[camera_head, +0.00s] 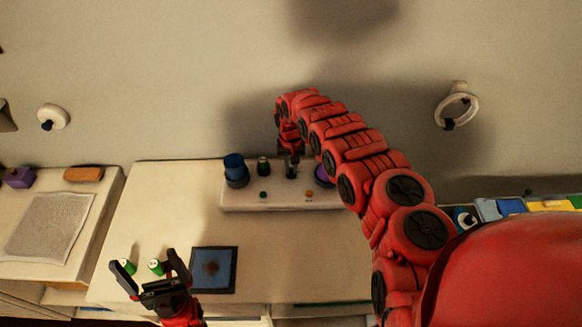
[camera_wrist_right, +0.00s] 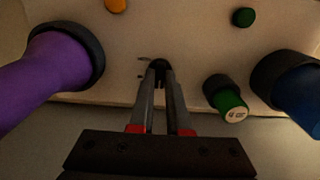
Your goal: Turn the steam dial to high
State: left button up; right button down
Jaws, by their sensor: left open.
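A pale control panel (camera_head: 265,200) sits at the back of the counter against the wall. My right arm reaches down to it from the right, with its gripper (camera_head: 291,158) over the panel's middle. In the right wrist view the two grey fingers (camera_wrist_right: 159,85) run close together to a small black dial-like part (camera_wrist_right: 158,66) on the panel, with small pale marks at its left. The fingertips hide most of this part, so its setting and any grip on it cannot be told. My left gripper (camera_head: 149,268) is open and empty above the counter's front left.
On the panel stand a blue cylinder (camera_head: 234,166), a green-topped knob (camera_head: 263,166) and a purple cylinder (camera_wrist_right: 45,75), with green (camera_wrist_right: 243,17) and orange buttons (camera_wrist_right: 116,5). Two green-capped items (camera_head: 155,266) and a dark-framed blue tile (camera_head: 214,269) lie near my left gripper. The counter's middle is clear.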

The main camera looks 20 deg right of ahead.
jog(key=shift+m+b, duration=0.3)
jog(key=shift+m, duration=0.1)
jog(key=shift+f+m+b, duration=0.2)
jog(key=shift+m+b, duration=0.6)
jog(key=shift+m, duration=0.1)
jog(key=m+b, duration=0.5)
jog(key=b, duration=0.1)
jog(key=shift+m+b, duration=0.9)
jog(key=shift+m, duration=0.3)
jog(key=m, duration=0.2)
jog(key=shift+r+m, duration=0.2)
jog(key=shift+m, duration=0.1)
jog(key=m, duration=0.4)
jog(key=shift+m+b, duration=0.3)
jog(key=m, duration=0.3)
jog(key=shift+m, duration=1.8)
